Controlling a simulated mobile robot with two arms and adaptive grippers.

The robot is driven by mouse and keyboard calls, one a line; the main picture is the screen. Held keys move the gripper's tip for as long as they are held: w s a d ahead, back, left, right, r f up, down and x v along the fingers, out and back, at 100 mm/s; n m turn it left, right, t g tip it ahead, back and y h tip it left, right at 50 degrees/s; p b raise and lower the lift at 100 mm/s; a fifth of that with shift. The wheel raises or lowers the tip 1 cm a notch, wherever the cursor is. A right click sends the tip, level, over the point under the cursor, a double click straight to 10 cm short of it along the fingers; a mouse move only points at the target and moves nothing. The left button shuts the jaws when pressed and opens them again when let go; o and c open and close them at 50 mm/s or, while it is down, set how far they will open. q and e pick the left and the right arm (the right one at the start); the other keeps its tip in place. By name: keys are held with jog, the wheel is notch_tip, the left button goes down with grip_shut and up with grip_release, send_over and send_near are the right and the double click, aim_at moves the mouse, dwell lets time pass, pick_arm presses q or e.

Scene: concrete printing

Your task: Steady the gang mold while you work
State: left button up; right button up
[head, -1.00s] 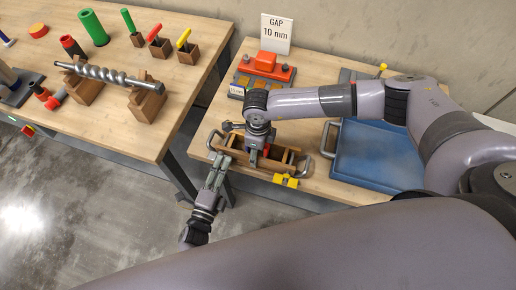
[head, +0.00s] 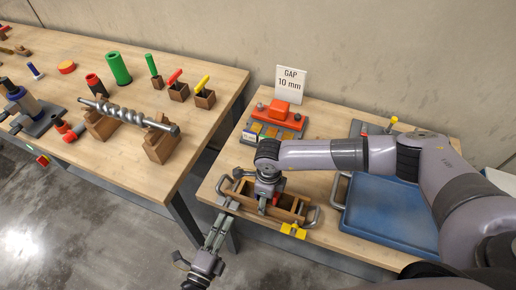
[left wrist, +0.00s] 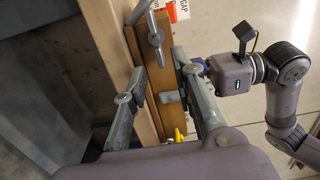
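The gang mold (head: 292,217) is a long wooden box with inner dividers and a metal handle at each end. It sits near the front left edge of the right table. My left gripper (head: 226,208) is at the mold's front left corner. In the left wrist view, its fingers (left wrist: 158,80) are spread, with the mold's wooden wall (left wrist: 148,62) between them; I cannot tell whether they touch it. My right gripper (head: 268,192) points down into the mold's middle, next to something red; its fingers are mostly hidden.
A blue tray (head: 392,215) lies right of the mold. Behind stand an orange-red tool (head: 283,116) on a base and a "GAP 10 mm" sign (head: 290,84). A yellow piece (head: 293,230) is at the mold's front. The left table holds an auger (head: 128,115) on wooden rests.

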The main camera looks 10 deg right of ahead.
jog(key=o, duration=2)
jog(key=shift+o, duration=0.2)
jog(key=shift+r, duration=0.1)
